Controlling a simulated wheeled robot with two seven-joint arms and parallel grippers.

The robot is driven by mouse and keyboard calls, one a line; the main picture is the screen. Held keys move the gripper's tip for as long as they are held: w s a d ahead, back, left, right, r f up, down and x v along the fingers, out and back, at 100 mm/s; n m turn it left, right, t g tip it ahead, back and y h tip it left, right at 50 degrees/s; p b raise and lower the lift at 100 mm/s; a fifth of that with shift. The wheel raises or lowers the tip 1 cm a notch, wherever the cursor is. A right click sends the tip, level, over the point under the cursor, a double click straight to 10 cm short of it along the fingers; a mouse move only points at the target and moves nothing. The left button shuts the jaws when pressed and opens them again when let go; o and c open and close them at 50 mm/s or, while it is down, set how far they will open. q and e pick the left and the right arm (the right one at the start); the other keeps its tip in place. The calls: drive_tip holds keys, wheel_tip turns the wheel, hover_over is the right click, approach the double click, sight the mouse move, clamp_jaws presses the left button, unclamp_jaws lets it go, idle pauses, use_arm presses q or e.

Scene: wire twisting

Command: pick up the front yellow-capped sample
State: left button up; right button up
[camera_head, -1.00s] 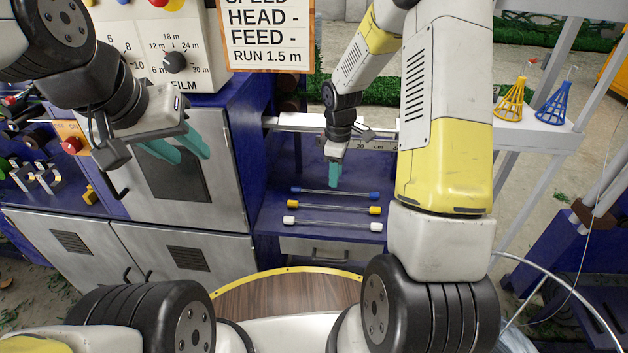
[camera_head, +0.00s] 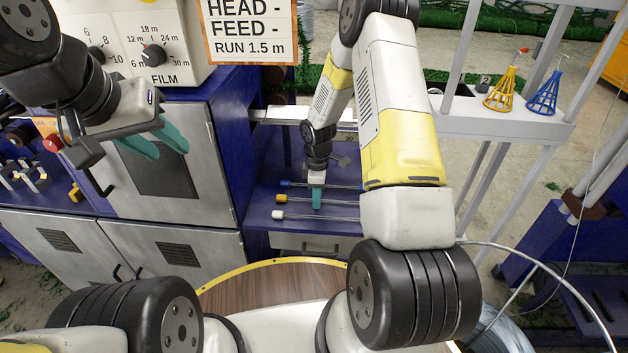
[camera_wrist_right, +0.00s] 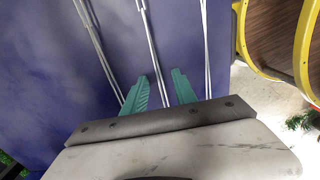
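The yellow-capped sample, a thin twisted wire (camera_head: 285,200) with a yellow cap (camera_head: 254,198) at its left end, lies between two others on the blue shelf. My right arm hides its right end. My right gripper (camera_head: 317,203) points down over its middle. In the right wrist view, the teal fingers (camera_wrist_right: 161,92) are apart, and the middle wire (camera_wrist_right: 152,50) runs into the gap between them. Whether they touch it is unclear. My left gripper (camera_head: 162,146) is open and empty, in front of the grey cabinet.
A blue-capped sample (camera_head: 285,183) lies behind and a white-capped sample (camera_head: 278,215) in front, both close by. The grey cabinet (camera_head: 165,180) stands left of the shelf (camera_head: 262,228). Yellow (camera_head: 502,92) and blue (camera_head: 545,95) wire cones stand on a white ledge at right.

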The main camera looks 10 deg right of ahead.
drive_tip(key=shift+c, duration=0.4)
clamp_jaws()
drive_tip(key=shift+r, duration=0.1)
